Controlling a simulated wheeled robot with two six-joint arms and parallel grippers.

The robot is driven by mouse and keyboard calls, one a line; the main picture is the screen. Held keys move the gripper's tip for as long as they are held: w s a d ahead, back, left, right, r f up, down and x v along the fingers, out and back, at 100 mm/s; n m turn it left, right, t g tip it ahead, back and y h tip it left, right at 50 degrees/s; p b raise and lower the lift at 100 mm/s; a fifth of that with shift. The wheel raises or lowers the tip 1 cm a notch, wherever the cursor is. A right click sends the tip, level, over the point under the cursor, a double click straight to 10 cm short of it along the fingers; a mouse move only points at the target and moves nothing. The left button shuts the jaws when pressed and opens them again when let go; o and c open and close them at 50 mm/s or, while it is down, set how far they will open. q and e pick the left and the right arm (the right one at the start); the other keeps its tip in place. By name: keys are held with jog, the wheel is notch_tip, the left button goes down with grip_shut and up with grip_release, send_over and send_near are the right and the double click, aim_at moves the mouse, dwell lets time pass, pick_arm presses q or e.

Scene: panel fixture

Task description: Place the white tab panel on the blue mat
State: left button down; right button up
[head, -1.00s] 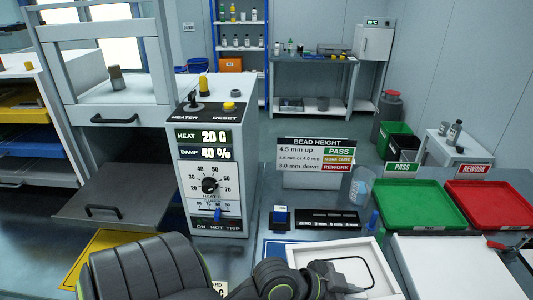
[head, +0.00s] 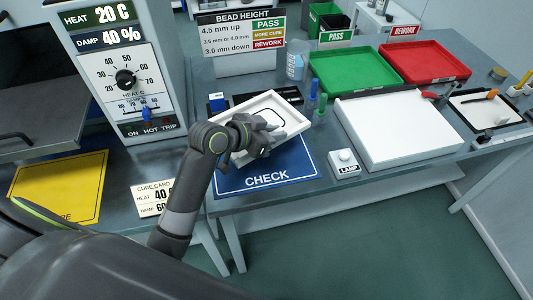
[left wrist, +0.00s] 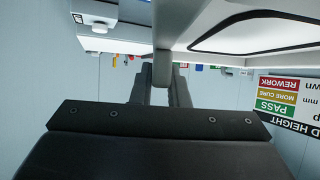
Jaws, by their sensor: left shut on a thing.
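The white tab panel (head: 283,106) has a raised rim and a black outline on its face. My left gripper (head: 262,136) is shut on its near edge, and the panel looks tilted over the back part of the blue mat (head: 290,166), marked CHECK. It hides that part of the mat; I cannot tell the gap below it. In the left wrist view the panel (left wrist: 262,28) fills the upper right, and its tab (left wrist: 163,66) is between the fingers of my left gripper (left wrist: 160,84). My right gripper is not in view.
A white lamp box (head: 400,130) stands right of the mat, with a lamp button (head: 345,157) in front. Green and blue bottles (head: 312,98) stand just right of the panel. Green (head: 360,72) and red (head: 424,62) trays lie behind. A yellow mat (head: 58,187) is at left.

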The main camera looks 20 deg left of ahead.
pick_arm(q)
notch_tip(320, 180, down, 4)
jog(key=shift+f, duration=1.75)
jog(key=shift+f, duration=0.1)
jog(key=c, duration=1.4)
grip_release()
